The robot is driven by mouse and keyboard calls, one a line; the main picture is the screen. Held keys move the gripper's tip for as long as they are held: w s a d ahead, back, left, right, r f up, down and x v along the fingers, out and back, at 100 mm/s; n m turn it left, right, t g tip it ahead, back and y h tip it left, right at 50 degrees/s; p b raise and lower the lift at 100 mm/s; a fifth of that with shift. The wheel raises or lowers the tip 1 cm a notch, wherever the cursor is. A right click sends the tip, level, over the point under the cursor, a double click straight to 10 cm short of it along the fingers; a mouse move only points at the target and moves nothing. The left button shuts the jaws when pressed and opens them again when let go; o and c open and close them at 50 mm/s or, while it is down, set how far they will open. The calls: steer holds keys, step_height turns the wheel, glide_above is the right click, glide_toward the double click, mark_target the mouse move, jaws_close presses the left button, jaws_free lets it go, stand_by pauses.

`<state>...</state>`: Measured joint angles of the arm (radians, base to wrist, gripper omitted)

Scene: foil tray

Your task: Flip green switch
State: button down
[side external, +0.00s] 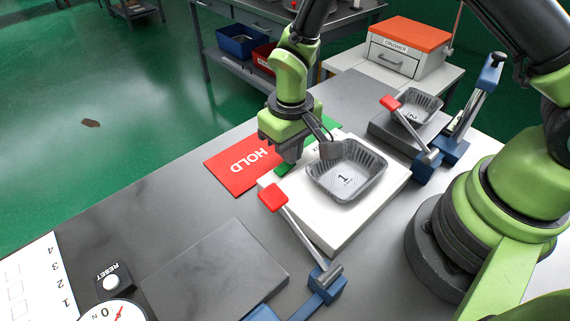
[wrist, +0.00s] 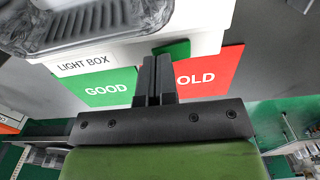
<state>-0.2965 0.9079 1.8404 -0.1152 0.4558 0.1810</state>
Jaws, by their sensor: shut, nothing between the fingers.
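A white light box (side external: 380,205) stands on the grey table, and it also shows at the top of the wrist view (wrist: 208,38). A small green piece, apparently the green switch (wrist: 178,48), is at the box's edge by my fingertips, partly hidden by them. In the side external view a bit of this green switch (side external: 284,169) shows just below my fingers. My gripper (side external: 291,157) points down beside the box's far left edge. Its fingers are together and empty, also in the wrist view (wrist: 156,62). I cannot tell whether they touch the switch.
Foil tray 1 (side external: 375,190) sits on the light box. A red HOLD mat (side external: 232,172) and a green GOOD mat (wrist: 105,90) lie beside it. A red-handled lever clamp (side external: 292,222) is at the front; another (side external: 412,128) stands by foil tray 2 (side external: 432,104).

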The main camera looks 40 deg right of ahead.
steer(key=shift+f, duration=0.55)
steer(key=shift+r, duration=3.55)
steer(key=shift+d+r, duration=0.1)
steer(key=shift+r, duration=0.3)
steer(key=s+d+r+m+t+y, duration=0.1)
steer(key=s+d+r+t, duration=0.1)
steer(key=r, duration=0.5)
steer(key=s+d+r+m+t, duration=0.1)
steer(key=s+d+r, duration=0.15)
steer(key=r, duration=0.45)
steer(key=s+d+r+m+t+y, duration=0.1)
steer(key=s+r+t, duration=0.3)
steer(key=s, duration=0.7)
steer(key=shift+s+d+r+m, duration=0.3)
steer(key=shift+d+r+m, duration=0.2)
steer(key=shift+r, duration=0.35)
